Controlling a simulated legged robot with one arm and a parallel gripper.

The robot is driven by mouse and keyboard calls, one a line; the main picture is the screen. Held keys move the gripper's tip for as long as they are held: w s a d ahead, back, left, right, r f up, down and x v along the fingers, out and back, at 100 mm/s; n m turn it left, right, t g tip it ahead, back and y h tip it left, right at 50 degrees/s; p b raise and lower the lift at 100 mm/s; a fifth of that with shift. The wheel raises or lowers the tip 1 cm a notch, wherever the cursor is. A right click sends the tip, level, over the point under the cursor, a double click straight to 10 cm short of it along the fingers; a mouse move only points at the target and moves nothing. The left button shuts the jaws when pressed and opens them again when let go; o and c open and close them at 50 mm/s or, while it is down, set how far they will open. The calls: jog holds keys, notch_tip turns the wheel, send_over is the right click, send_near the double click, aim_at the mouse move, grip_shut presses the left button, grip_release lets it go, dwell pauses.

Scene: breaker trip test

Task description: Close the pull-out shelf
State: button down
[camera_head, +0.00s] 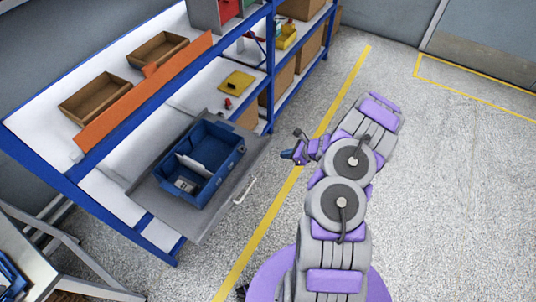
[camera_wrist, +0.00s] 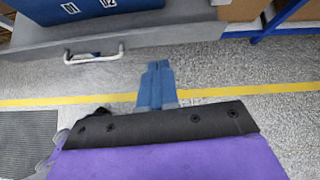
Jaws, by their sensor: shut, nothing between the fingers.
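The grey pull-out shelf (camera_head: 215,222) sticks out from the blue-framed rack toward the aisle. It carries a blue bin (camera_head: 207,186) with white and grey items inside. A white handle (camera_head: 245,190) is on the shelf's front edge. In the wrist view the handle (camera_wrist: 94,55) is at the upper left, with the shelf front (camera_wrist: 180,38) behind it and the blue bin (camera_wrist: 85,8) above. My gripper (camera_head: 289,155) is to the right of the shelf, apart from it. Its blue fingers (camera_wrist: 157,72) are together and empty, pointing at the rack, right of the handle.
The rack (camera_head: 105,225) holds cardboard trays (camera_head: 95,98), an orange strip (camera_head: 140,95) and a yellow item (camera_head: 238,82). Cardboard boxes (camera_head: 283,82) stand farther along. A metal frame (camera_head: 60,265) is at lower left. The floor right of the yellow line (camera_head: 260,225) is open.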

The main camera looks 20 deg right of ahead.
notch_tip(320, 180, down, 2)
jog(key=d+m, duration=0.1)
jog(key=d, duration=0.1)
jog(key=b, duration=0.3)
send_near(262, 156)
notch_tip(262, 156, down, 3)
jog(key=shift+h, duration=0.3)
jog(key=shift+w+a+f+b, duration=0.1)
jog(key=shift+w+a+b, duration=0.05)
jog(key=shift+w+a, duration=0.65)
jog(key=shift+w+a+f+b, duration=0.15)
jog(key=shift+w+a, duration=0.65)
jog(key=shift+w, duration=0.05)
